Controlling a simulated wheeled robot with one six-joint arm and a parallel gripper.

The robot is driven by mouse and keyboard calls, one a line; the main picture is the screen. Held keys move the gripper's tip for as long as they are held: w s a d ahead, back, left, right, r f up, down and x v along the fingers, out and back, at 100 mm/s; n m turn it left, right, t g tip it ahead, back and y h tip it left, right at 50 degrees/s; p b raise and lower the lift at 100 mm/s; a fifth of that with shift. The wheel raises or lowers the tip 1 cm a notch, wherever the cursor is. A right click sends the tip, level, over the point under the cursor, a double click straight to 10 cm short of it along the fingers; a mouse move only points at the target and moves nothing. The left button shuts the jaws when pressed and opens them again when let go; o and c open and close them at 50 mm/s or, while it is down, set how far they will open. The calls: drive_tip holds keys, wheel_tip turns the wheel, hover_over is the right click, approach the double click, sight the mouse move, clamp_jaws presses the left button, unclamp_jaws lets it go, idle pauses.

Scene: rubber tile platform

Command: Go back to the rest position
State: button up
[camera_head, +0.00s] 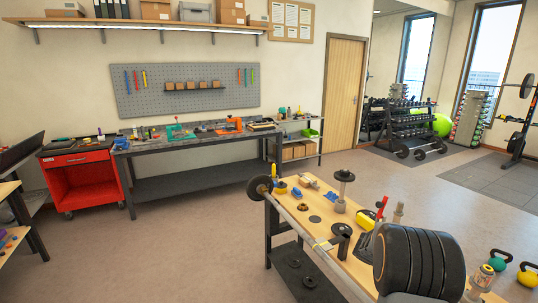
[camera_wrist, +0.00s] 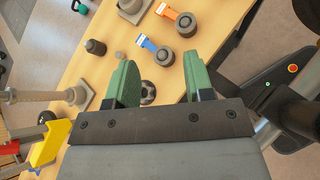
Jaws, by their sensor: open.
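My gripper (camera_wrist: 160,78) shows in the wrist view with its two green fingers spread apart. Nothing is held between them. Beyond the fingers is the wooden bench top (camera_wrist: 112,35). A small dark ring-like part (camera_wrist: 148,92) shows in the gap between the fingers, lying on the bench, apart from them as far as I can tell. I cannot make out my gripper in the head view, where the same kind of bench (camera_head: 325,222) stands at the front right.
The wrist view shows a black cylinder (camera_wrist: 95,47), a yellow part (camera_wrist: 50,146) and an orange-tipped part (camera_wrist: 180,18) near the fingers. In the head view a large black ribbed form (camera_head: 415,262) stands by the bench. Floor (camera_head: 170,250) at left is clear.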

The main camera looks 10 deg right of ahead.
drive_tip(key=s+a+m+t+y+b, duration=0.3)
drive_tip(key=s+a+m+y, duration=0.2)
drive_tip(key=a, duration=1.1)
drive_tip(key=s+a+r+m+t+y+b, duration=0.1)
drive_tip(key=s+a+m+t+y+b, duration=0.2)
drive_tip(key=a, duration=1.4)
drive_tip(key=s+m+t+y, duration=0.1)
drive_tip(key=m+y, duration=0.2)
drive_tip(key=shift+s+a+t, duration=0.15)
drive_tip(key=shift+s+t, duration=0.15)
drive_tip(key=shift+s, duration=0.05)
drive_tip(key=shift+r, duration=0.1)
